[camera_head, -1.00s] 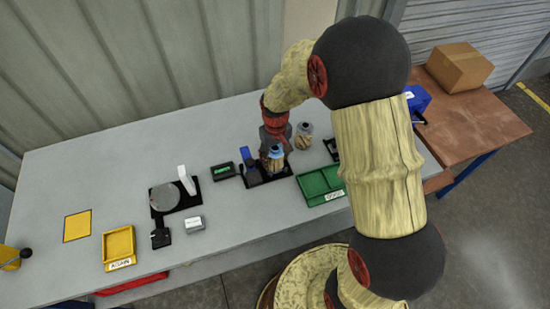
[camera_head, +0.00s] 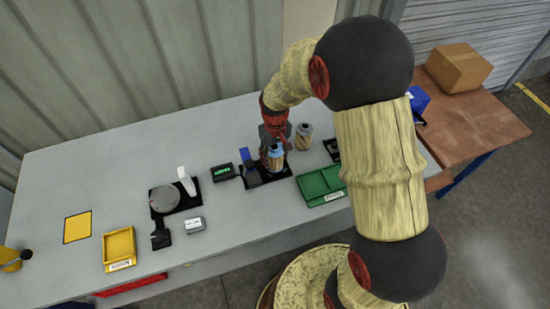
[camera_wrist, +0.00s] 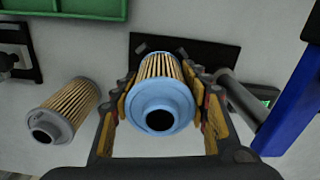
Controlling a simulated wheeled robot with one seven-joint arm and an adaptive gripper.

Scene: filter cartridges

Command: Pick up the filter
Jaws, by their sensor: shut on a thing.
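A filter with a light blue end cap and tan pleats (camera_wrist: 159,98) is between my gripper's fingers (camera_wrist: 160,108) in the wrist view, with both fingers closed against its sides. The head view shows the same blue-capped filter (camera_head: 275,152) at my gripper (camera_head: 273,140), over a black base plate (camera_head: 266,176). The plate (camera_wrist: 205,52) shows behind the filter in the wrist view. A second filter with a grey cap (camera_wrist: 63,110) stands apart on the table; it also shows in the head view (camera_head: 303,137).
A green tray (camera_head: 320,186) is right of the plate. A blue upright part (camera_wrist: 293,105) stands close to my gripper.

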